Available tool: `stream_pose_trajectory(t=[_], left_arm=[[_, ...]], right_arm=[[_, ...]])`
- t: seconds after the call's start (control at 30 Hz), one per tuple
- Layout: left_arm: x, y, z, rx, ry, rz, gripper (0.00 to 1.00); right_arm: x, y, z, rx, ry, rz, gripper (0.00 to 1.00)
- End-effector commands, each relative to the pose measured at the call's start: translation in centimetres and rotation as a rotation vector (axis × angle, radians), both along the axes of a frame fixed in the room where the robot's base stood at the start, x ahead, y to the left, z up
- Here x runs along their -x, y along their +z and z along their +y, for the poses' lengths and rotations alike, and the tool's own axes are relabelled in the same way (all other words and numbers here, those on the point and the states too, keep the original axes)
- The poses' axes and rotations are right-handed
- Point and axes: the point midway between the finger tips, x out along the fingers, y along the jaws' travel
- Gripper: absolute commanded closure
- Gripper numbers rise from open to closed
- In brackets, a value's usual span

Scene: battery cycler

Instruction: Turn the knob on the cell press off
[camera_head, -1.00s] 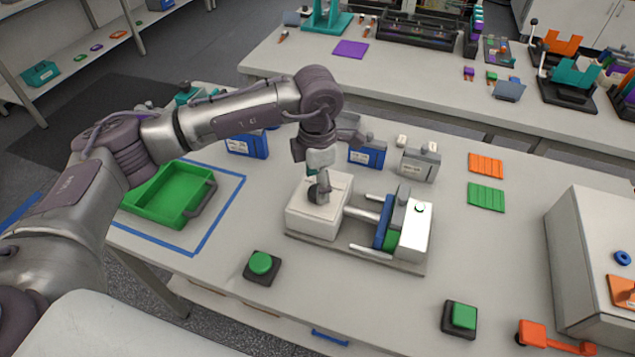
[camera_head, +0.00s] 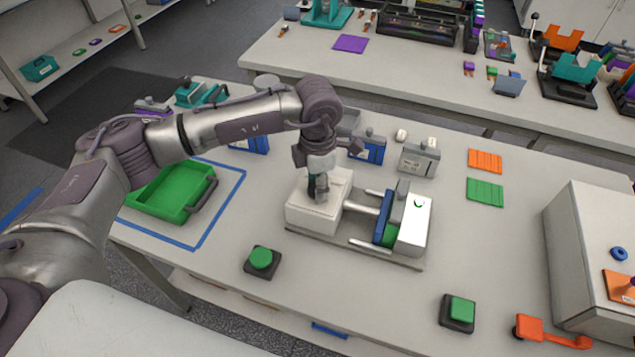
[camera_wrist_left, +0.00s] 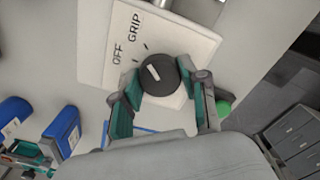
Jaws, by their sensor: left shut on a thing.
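The cell press (camera_head: 412,228) stands on the near table, with a white block (camera_head: 302,212) at its left end. A round black knob (camera_wrist_left: 160,74) sits on that block's face, beside the printed words OFF and GRIP. Its white mark points to the upper left in the wrist view; which word it lines up with is hard to tell. My left gripper (camera_head: 320,192) reaches down onto the block. In the wrist view its two fingers (camera_wrist_left: 166,84) are around the knob, shut on it. The gripper mostly hides the knob in the head view. My right gripper is not in view.
A green tray (camera_head: 158,206) lies left of the press inside blue tape. A green button (camera_head: 261,258) is in front, another (camera_head: 462,311) at front right. Blue (camera_head: 368,150) and grey (camera_head: 419,157) units stand behind. A large grey box (camera_head: 590,250) stands at right.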

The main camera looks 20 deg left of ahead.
Motion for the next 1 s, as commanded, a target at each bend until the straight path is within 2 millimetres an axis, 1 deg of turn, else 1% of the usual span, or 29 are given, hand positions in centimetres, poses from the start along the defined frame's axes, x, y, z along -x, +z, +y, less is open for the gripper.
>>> stream_pose_trajectory(t=[0.17,0.37,0.7,1.0], left_arm=[[0.0,-0.1,0.0,0.000,0.027,-0.001,0.91],[0.0,-0.2,0.0,0.000,0.122,-0.001,0.91],[-0.1,-0.3,0.0,0.000,0.389,-0.003,0.91],[-0.1,-0.1,0.0,-0.001,0.588,-0.002,0.91]], right_arm=[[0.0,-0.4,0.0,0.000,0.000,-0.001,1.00],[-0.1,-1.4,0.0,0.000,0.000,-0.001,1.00],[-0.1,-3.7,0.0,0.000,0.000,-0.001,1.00],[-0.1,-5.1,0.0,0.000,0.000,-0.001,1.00]])
